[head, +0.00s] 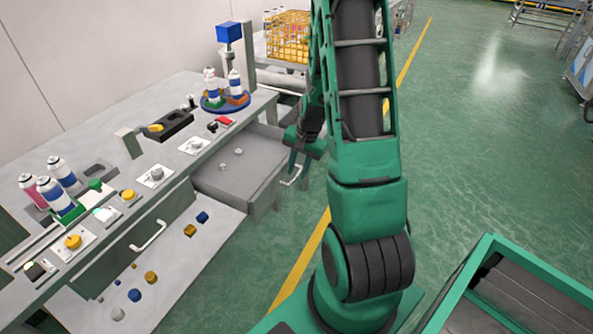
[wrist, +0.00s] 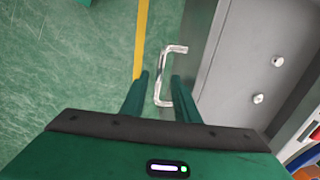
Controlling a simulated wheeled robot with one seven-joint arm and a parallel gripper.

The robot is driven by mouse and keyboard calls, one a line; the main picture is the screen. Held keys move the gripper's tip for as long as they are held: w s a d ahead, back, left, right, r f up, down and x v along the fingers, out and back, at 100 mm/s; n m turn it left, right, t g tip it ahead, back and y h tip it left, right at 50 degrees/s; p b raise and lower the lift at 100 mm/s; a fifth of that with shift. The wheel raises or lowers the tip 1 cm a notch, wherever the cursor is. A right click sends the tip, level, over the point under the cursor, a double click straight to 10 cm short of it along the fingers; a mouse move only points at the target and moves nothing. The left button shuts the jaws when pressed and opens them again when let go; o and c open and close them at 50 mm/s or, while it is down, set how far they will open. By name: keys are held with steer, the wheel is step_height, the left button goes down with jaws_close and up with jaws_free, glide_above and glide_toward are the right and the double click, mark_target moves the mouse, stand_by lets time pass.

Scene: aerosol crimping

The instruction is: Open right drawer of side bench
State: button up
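The right drawer (head: 262,197) of the side bench (head: 165,85) is pulled well out, its grey inside showing. It also shows in the wrist view (wrist: 240,80), with two small pale pieces lying in it. Its silver bar handle (head: 292,179) is on the drawer front. In the wrist view the handle (wrist: 160,88) lies between the two green fingers of my gripper (wrist: 162,78). The fingers are apart, with a gap visible to the bar. In the head view my gripper (head: 301,150) is above the handle, its fingertips partly hidden.
The left drawer handle (head: 149,237) is beside a sloping panel with several coloured caps. Spray cans, knobs and a turntable (head: 225,101) stand on the bench. A yellow wire basket (head: 288,37) is behind. Green floor is open to the right; a green-framed cart (head: 463,283) is at lower right.

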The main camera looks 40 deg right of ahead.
step_height(320, 180, up, 10)
steer(key=s, duration=0.1)
steer(key=shift+s+d+r, duration=0.2)
steer(key=shift+s+d, duration=0.15)
stand_by(0.5)
steer(key=s+a+r+n+g, duration=0.1)
steer(key=s+a+r+n, duration=0.2)
steer(key=s+a+r, duration=0.3)
steer(key=s+a+r+n, duration=0.4)
steer(key=s+a+r, duration=0.2)
steer(key=s, duration=1)
steer(key=shift+g+h, duration=0.3)
steer(key=shift+g, duration=0.1)
steer(key=shift+r, duration=0.1)
steer(key=shift+w+f, duration=0.25)
steer(key=shift+w, duration=0.3)
